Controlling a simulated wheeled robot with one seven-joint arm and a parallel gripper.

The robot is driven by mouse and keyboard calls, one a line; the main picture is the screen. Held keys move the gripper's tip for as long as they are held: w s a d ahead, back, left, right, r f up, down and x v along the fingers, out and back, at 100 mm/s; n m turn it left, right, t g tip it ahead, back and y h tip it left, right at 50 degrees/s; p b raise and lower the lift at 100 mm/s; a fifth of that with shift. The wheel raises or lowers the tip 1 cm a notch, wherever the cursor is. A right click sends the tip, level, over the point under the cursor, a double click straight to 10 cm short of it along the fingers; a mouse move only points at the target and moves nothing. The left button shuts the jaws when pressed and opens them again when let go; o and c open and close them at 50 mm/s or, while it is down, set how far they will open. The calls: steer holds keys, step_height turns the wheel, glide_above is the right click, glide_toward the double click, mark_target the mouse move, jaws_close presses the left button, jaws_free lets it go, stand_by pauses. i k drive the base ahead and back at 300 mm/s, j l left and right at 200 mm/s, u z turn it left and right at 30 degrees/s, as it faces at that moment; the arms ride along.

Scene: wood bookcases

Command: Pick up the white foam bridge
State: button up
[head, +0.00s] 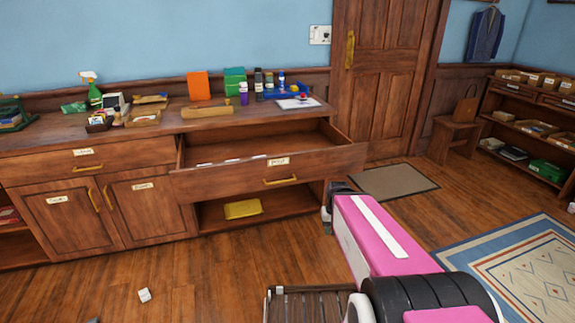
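A small white block (144,295) lies on the wood floor at the lower left, in front of the cabinets. It is too small to tell whether it is the white foam bridge, and no bridge shape shows clearly elsewhere. My gripper (327,221) is at the far end of my pink arm, beside the right end of the open drawer. It is dark, small and seen mostly from behind, so its fingers cannot be made out. The white block is well to the left of my gripper and apart from it.
A wide drawer (325,162) stands pulled out from the long wooden cabinet, with white pieces inside. A yellow item (243,209) lies on the open shelf below. A slatted dark surface (308,307) is at the bottom. The floor (215,275) before the cabinet is mostly clear.

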mark_target(145, 296)
steer(key=u, duration=1.95)
steer(key=i+j+z, duration=0.15)
steer(key=j, duration=0.2)
steer(key=i+j+z, duration=0.2)
steer(key=j, duration=0.2)
steer(key=i+j+z, duration=0.15)
steer(key=j, duration=0.3)
steer(key=i+j+z, duration=0.15)
steer(key=j, duration=0.25)
steer(key=j+z, duration=0.15)
steer(key=j, duration=0.3)
steer(key=i, duration=0.05)
